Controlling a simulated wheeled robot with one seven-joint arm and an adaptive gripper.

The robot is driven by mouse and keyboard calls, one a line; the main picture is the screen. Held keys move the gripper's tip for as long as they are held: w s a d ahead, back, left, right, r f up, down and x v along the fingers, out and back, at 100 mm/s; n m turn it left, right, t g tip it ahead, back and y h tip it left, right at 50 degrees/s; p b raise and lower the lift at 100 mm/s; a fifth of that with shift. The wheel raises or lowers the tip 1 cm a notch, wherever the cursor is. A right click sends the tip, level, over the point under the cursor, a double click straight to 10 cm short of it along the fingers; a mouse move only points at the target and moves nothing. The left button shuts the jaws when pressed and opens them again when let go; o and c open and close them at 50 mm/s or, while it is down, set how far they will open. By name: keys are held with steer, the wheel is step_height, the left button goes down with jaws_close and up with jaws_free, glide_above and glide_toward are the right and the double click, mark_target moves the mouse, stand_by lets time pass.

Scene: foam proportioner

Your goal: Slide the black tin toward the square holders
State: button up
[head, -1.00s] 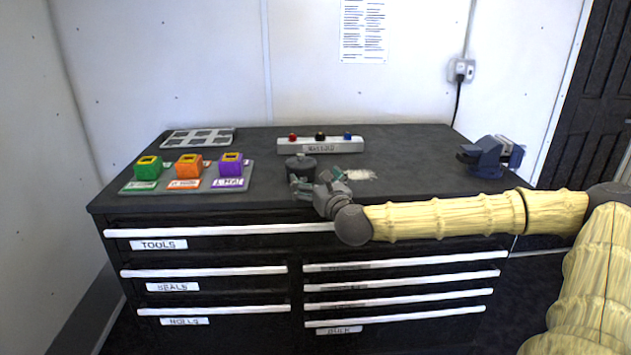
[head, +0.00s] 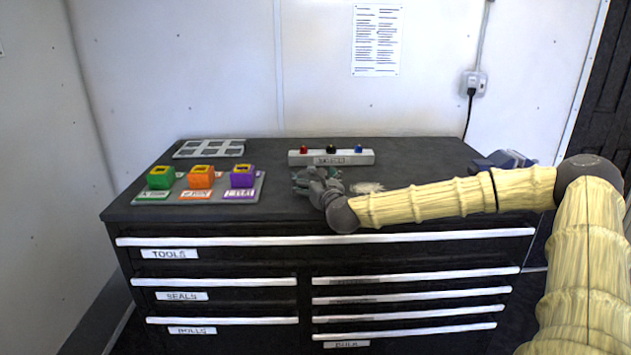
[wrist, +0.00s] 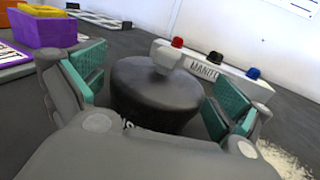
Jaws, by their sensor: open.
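The black tin (wrist: 155,98) has a round dark lid with a pale grey knob. In the wrist view it stands between the two teal-padded fingers of my gripper (wrist: 155,95). The fingers are open around it, and a gap shows at least on the left side. In the head view my gripper (head: 316,182) hides most or all of the tin. The square holders, green (head: 160,178), orange (head: 201,177) and purple (head: 242,176), stand in a row on a grey board (head: 257,188) to the left of my gripper. The purple one is nearest and also shows in the wrist view (wrist: 45,28).
A grey bar with red, black and blue knobs (head: 331,158) lies behind my gripper. A grey tray with square cells (head: 210,149) is at the back left. Pale grains (head: 367,187) lie right of my gripper. A blue vise (head: 503,159) stands far right.

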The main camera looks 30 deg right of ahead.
steer(key=shift+w, duration=0.1)
steer(key=shift+c, duration=0.4)
steer(key=c, duration=1.2)
steer(key=shift+a, duration=0.2)
steer(key=shift+w+a+b, duration=0.6)
steer(key=shift+a+b, duration=0.05)
steer(key=shift+a, duration=0.1)
steer(key=o, duration=1.3)
